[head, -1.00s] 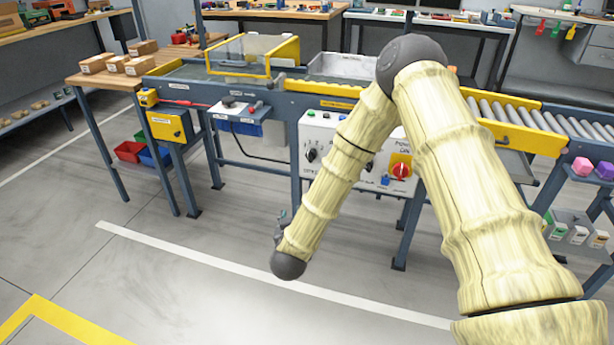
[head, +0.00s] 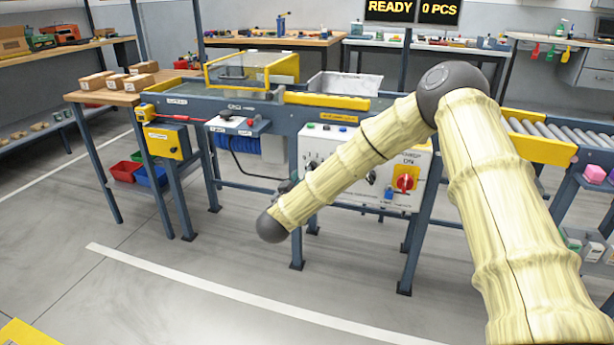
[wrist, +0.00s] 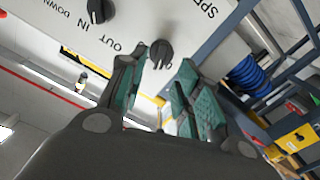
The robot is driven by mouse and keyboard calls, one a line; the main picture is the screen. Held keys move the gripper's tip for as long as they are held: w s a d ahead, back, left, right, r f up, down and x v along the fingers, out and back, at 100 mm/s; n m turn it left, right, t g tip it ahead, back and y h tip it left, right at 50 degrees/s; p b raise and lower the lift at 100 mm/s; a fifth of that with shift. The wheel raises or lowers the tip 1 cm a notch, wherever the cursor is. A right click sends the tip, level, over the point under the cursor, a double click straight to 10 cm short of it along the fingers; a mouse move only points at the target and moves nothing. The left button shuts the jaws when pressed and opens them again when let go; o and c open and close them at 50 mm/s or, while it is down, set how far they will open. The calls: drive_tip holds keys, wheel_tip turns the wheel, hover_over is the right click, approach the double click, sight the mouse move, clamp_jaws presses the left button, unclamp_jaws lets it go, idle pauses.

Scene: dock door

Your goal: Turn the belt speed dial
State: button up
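In the wrist view a black dial (wrist: 162,54) with a pointer shape sits on the white panel, near lettering that begins "SPE"; I take it for the belt speed dial. My gripper (wrist: 160,66) is open, its two green-padded fingers on either side of the dial in the picture. I see no clear contact, and the remaining gap is hard to judge. A second black knob (wrist: 97,11) sits by the words "IN", "OUT" and "DOWN". In the head view the white control panel (head: 425,165) is partly hidden by my arm, which also hides most of my gripper.
A red rotary switch on a yellow plate (head: 405,179) is on the panel's right side. The conveyor frame (head: 285,118) runs above the panel. A yellow box (head: 166,141) and a blue coiled cable (wrist: 249,75) are off to one side. The floor in front is open.

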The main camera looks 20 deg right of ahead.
drive_tip(key=shift+b+x, duration=0.45)
drive_tip(key=shift+x, duration=2)
clamp_jaws()
